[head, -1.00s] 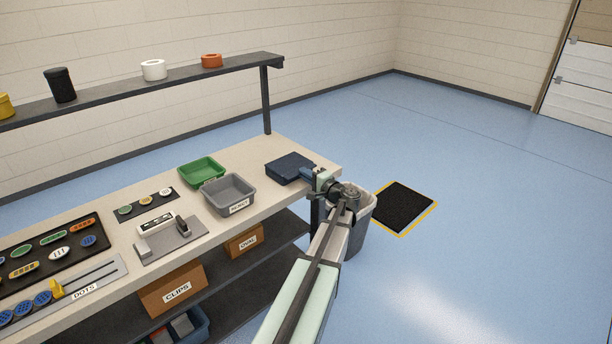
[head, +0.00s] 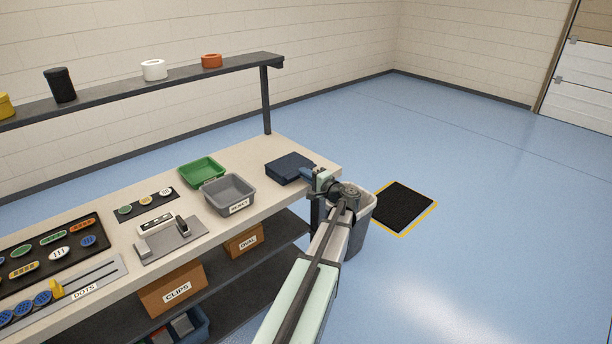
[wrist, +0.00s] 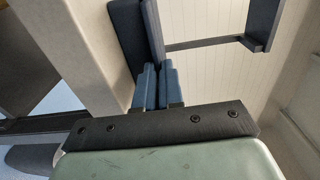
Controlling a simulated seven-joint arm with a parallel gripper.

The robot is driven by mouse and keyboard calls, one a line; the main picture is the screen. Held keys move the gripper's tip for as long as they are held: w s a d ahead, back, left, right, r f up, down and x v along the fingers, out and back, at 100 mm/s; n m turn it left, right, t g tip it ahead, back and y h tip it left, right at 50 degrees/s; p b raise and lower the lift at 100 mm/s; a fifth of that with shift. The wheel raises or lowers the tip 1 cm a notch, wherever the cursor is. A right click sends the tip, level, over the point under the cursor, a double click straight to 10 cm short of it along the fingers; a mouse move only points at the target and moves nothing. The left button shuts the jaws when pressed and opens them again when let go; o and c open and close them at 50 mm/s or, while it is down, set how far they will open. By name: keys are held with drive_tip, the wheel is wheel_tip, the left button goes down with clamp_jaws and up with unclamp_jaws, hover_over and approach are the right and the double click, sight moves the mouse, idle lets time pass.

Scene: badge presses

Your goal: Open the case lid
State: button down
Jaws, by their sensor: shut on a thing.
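The dark blue case (head: 288,168) lies on the right end of the workbench, and its lid looks shut in the head view. My gripper (head: 307,173) is at the case's front right edge. In the wrist view, the blue fingers (wrist: 157,86) are shut at the near edge of the case (wrist: 126,40), on the lid (wrist: 152,35). The exact grip is partly hidden by the fingers. The wrist view is turned on its side, with the bench top on the left.
A grey bin (head: 229,194) and a green bin (head: 202,172) stand left of the case on the bench (head: 255,226). A grey waste bin (head: 358,235) stands on the floor beyond the bench end, partly behind my arm. A dark shelf (head: 150,88) runs above the bench's back.

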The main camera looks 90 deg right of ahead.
drive_tip(key=shift+r+g+y, duration=0.5)
drive_tip(key=shift+r, duration=0.5)
drive_tip(key=w+d+r+g+y, duration=0.1)
drive_tip(key=r, duration=0.1)
drive_tip(key=d+r+g+y, duration=0.1)
drive_tip(key=r+g+y, duration=0.1)
drive_tip(key=r, duration=0.1)
drive_tip(key=w+d+r+g+y, duration=0.1)
drive_tip(key=r, duration=0.2)
drive_tip(key=shift+w+g+y, duration=0.3)
drive_tip(key=shift+w, duration=0.05)
drive_tip(key=w+d+r+g+y, duration=0.4)
drive_tip(key=w+d, duration=0.4)
drive_tip(key=shift+w+d+r, duration=0.2)
drive_tip(key=shift+w+r, duration=0.15)
drive_tip(key=shift+w, duration=0.05)
drive_tip(key=c, duration=1.2)
unclamp_jaws()
drive_tip(key=shift+c, duration=0.2)
